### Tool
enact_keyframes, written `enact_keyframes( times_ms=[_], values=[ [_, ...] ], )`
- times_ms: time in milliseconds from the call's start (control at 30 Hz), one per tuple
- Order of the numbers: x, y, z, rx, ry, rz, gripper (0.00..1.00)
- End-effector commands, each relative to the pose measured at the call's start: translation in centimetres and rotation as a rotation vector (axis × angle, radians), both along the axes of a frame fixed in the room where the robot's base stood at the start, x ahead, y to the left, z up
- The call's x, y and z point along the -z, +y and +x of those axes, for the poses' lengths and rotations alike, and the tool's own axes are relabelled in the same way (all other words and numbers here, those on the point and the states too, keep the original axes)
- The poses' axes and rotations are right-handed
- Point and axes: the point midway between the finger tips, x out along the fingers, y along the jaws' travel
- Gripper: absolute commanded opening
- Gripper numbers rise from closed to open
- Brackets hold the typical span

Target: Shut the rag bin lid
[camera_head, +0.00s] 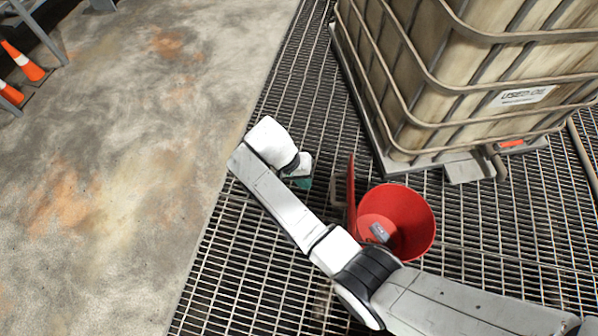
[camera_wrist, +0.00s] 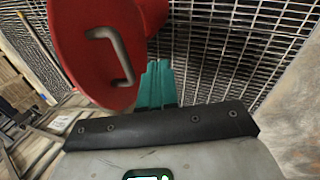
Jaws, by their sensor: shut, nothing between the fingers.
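The red rag bin (camera_head: 417,215) stands on the metal grating with its round mouth open. Its red lid (camera_head: 351,190) stands upright on the left side of the mouth, seen nearly edge-on. In the wrist view the lid's face (camera_wrist: 85,65) fills the upper left, with a bent grey handle (camera_wrist: 118,55) on it. My gripper (camera_head: 304,182) has teal fingers and is left of the lid, on its outer side. The fingers (camera_wrist: 157,85) are shut and empty, just right of the handle in the wrist view. I cannot tell whether they touch the lid.
A caged tank (camera_head: 480,70) stands on a pallet behind the bin. A small grey item (camera_head: 379,232) shows inside the bin. Orange cones (camera_head: 22,62) stand far left on bare concrete. The grating (camera_head: 290,110) left of the tank is clear. My arm passes in front of the bin.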

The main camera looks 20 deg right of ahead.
Motion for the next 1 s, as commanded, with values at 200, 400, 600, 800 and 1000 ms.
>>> enact_keyframes(
  times_ms=[200, 400, 600, 800, 1000],
  values=[
    [3.2, -1.7, -0.9, 0.003, 0.001, 0.0, 0.0],
    [3.1, -3.9, -2.0, 0.0, 0.0, 0.0, 0.0],
    [3.3, -4.7, -2.4, 0.0, 0.0, 0.001, 0.0],
    [3.3, -4.7, -2.4, 0.0, -0.001, 0.0, 0.0],
    [3.1, -4.8, -2.5, 0.0, -0.003, 0.005, 0.0]
  ],
)
